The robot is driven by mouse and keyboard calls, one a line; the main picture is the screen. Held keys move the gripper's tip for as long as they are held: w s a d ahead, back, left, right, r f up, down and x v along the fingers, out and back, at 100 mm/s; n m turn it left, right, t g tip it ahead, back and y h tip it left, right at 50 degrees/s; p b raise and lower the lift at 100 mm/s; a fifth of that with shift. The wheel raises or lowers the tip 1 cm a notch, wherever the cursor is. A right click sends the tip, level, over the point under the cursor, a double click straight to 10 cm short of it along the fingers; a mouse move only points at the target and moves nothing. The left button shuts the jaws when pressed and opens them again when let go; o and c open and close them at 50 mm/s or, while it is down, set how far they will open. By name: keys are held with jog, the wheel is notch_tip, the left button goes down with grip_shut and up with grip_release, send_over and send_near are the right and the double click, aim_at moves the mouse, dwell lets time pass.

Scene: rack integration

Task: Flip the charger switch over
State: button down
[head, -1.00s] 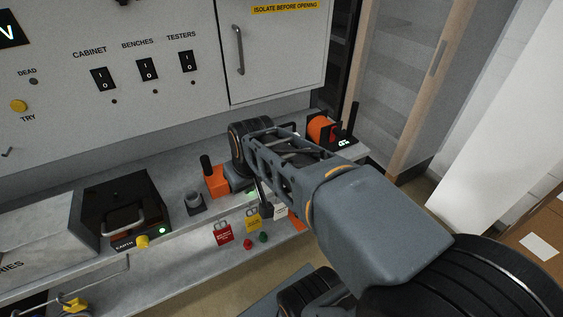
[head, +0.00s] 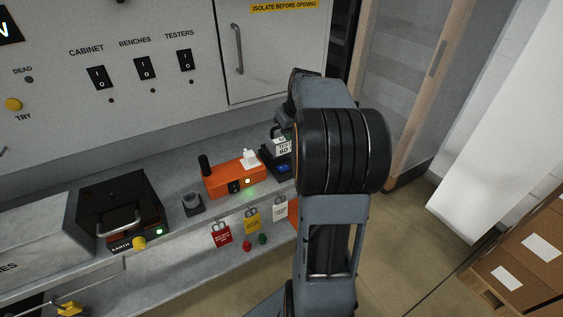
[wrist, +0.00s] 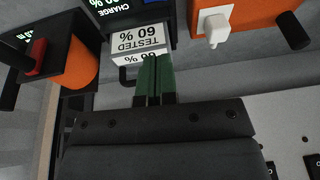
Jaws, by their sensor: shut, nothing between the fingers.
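An orange box (head: 225,183) with a black post stands on the bench. A small black switch (head: 234,187) and a lit lamp (head: 248,181) are on its front; a white plug (head: 251,158) sits on top. I cannot tell the switch's position. The box and plug (wrist: 214,28) also show upper right in the wrist view. My gripper (wrist: 154,62) is shut and empty, its green fingertips together by a white label reading TESTED 60 % (wrist: 139,42). Contact is unclear. In the head view my arm hides most of the labelled dark device (head: 270,163).
A black device with a red lever (wrist: 38,56) and orange cylinder (wrist: 82,64) lies left in the wrist view. The switch panel (head: 140,120) rises behind the bench. A black earth box (head: 120,205) stands left; tags (head: 221,235) hang on the front edge.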

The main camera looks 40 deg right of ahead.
jog(key=p, duration=0.1)
send_near(280, 166)
jog(key=x, duration=0.5)
jog(key=shift+w, duration=0.2)
jog(key=shift+f, duration=0.85)
